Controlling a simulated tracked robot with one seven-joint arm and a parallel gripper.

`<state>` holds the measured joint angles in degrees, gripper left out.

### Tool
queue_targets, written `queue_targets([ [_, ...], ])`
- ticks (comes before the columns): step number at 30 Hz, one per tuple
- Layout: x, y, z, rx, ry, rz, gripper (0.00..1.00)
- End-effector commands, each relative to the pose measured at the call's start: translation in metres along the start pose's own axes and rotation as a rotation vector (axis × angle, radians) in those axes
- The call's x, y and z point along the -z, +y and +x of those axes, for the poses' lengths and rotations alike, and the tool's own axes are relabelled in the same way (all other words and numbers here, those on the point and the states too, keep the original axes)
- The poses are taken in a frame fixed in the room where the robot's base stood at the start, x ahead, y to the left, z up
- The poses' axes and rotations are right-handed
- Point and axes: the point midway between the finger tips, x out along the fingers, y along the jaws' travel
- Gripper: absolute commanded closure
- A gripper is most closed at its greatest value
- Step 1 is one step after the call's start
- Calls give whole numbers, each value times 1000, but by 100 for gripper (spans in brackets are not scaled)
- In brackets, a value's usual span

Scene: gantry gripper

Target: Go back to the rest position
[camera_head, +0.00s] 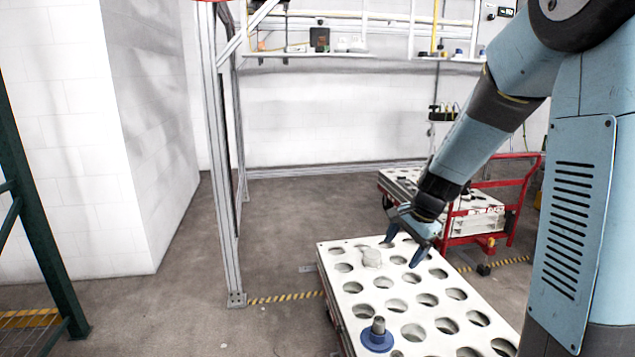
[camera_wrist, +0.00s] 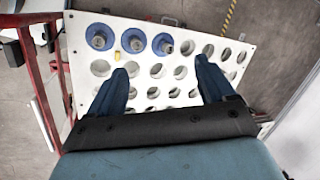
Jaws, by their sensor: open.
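My gripper (camera_head: 407,247) hangs over the far part of a white tray with round holes (camera_head: 345,283). Its two blue fingers are spread apart, with nothing visible between them. In the wrist view my gripper (camera_wrist: 160,78) is also open, above the same white tray (camera_wrist: 247,45). Three blue-flanged parts (camera_wrist: 100,36) sit in a row along one edge of the tray there. One blue-flanged part with a grey top (camera_head: 377,336) shows near the front of the tray in the head view. Whether anything touches the fingers cannot be told.
A red cart (camera_head: 490,240) with another white tray stands behind, to the right. A grey metal frame post (camera_head: 222,160) stands left of the tray. A dark green frame (camera_head: 35,220) is at the far left. Open concrete floor (camera_head: 180,300) lies between them.

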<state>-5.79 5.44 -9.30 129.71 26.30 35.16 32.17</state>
Motion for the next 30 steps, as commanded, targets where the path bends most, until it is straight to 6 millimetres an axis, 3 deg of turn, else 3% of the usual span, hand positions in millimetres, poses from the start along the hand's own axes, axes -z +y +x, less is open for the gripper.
queue_targets([
  [3,-11,6,-27,18,13,-85,17],
  [12,-39,26,-83,39,55,-302,17],
  [30,-93,90,-170,18,196,-716,17],
])
